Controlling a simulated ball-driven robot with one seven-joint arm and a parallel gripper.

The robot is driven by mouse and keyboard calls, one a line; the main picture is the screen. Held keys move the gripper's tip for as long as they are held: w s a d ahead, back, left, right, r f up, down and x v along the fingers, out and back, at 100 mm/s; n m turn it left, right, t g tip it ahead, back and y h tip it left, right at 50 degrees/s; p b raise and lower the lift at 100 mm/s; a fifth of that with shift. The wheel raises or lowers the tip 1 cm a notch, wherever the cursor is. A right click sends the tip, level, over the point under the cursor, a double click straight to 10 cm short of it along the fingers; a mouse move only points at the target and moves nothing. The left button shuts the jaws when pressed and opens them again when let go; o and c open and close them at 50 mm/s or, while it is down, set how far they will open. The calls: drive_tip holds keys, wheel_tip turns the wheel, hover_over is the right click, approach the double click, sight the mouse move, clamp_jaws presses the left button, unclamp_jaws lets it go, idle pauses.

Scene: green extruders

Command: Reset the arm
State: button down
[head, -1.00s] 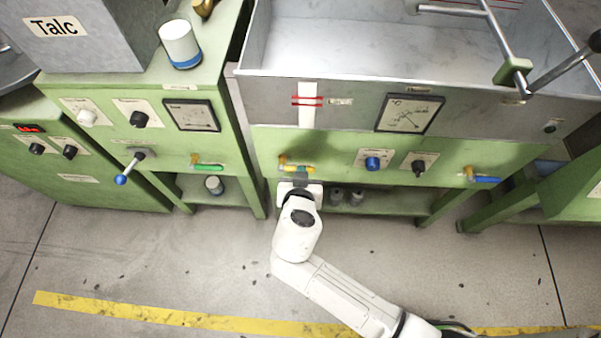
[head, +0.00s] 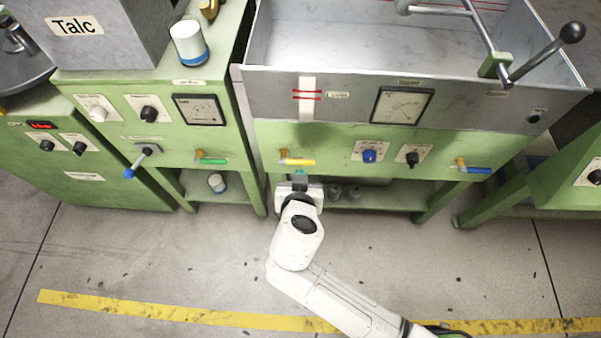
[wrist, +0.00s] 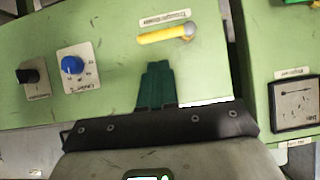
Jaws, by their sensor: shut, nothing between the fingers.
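My gripper (head: 299,178) is at the front of the middle green machine, just below the yellow-handled valve (head: 297,161). In the wrist view my gripper (wrist: 158,70) shows as dark green fingers shut together with nothing between them. The yellow handle (wrist: 166,34) lies beyond the fingertips in that view, apart from them. My white arm reaches up from the bottom of the head view, bent at the elbow.
A blue knob (head: 369,155), a black knob (head: 412,158) and a blue-handled valve (head: 473,168) are to the right. A green-handled valve (head: 211,159) and a blue-tipped lever (head: 142,160) are left. A low shelf (head: 385,196) holds small grey items. Open floor (head: 150,250) lies in front.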

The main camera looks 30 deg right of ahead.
drive_tip(key=v, duration=0.7)
drive_tip(key=shift+a, duration=0.1)
